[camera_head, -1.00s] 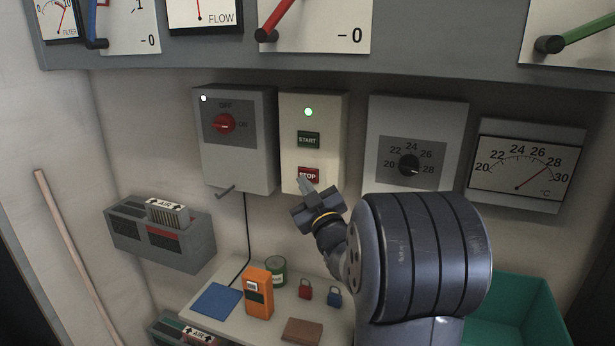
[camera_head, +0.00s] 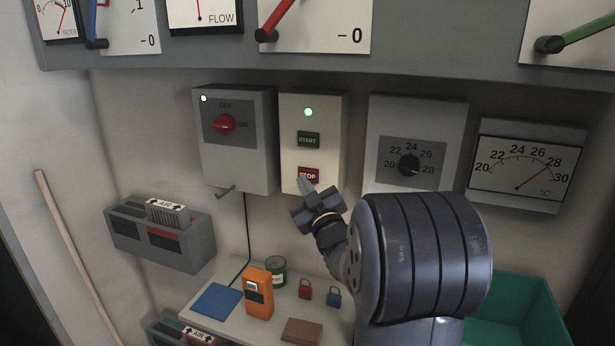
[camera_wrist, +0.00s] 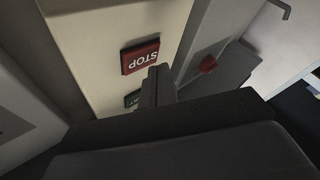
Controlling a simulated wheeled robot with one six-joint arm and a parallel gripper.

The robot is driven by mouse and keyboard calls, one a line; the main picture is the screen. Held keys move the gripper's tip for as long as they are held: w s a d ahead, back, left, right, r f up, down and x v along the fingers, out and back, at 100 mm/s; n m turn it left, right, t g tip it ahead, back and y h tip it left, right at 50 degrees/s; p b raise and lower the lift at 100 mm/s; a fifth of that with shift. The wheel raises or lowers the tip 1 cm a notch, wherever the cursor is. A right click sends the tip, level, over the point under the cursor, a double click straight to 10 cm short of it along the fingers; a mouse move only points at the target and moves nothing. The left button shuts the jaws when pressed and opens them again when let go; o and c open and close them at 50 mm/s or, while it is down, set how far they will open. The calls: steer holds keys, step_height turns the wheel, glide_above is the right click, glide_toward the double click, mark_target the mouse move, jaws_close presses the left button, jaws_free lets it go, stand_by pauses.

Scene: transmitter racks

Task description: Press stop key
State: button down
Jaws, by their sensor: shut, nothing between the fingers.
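The red STOP key (camera_head: 308,173) is on the lower part of a cream control box (camera_head: 290,150), below the green START key (camera_head: 308,140). A green lamp (camera_head: 308,112) is lit at the top of the box. My gripper (camera_head: 306,188) is shut and empty, its tips just below and in front of the STOP key. In the wrist view the STOP key (camera_wrist: 140,57) appears upside down, beside my shut fingertips (camera_wrist: 160,72). The fingers partly hide the START key (camera_wrist: 132,99) there. I cannot tell whether the tips touch the box.
A grey switch box with a red knob (camera_head: 224,124) is to the left. A dial box (camera_head: 409,165) and a temperature gauge (camera_head: 524,172) are to the right. A shelf (camera_head: 225,317) below holds an orange device (camera_head: 258,293) and padlocks. A gauge panel (camera_head: 430,68) overhangs above.

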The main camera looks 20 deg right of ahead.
stand_by(0.7)
steer(key=shift+w+d+b, duration=0.3)
steer(key=shift+b, duration=0.1)
steer(key=shift+w+d, duration=0.3)
steer(key=shift+d, duration=0.05)
stand_by(0.6)
steer(key=shift+a+b, duration=0.1)
steer(key=shift+b, duration=0.25)
steer(key=shift+s+a+b, duration=0.55)
steer(key=shift+s, duration=0.05)
steer(key=s+a+b, duration=0.2)
steer(key=s+a, duration=0.1)
steer(key=shift+s+a+b, duration=0.25)
steer(key=shift+b, duration=0.05)
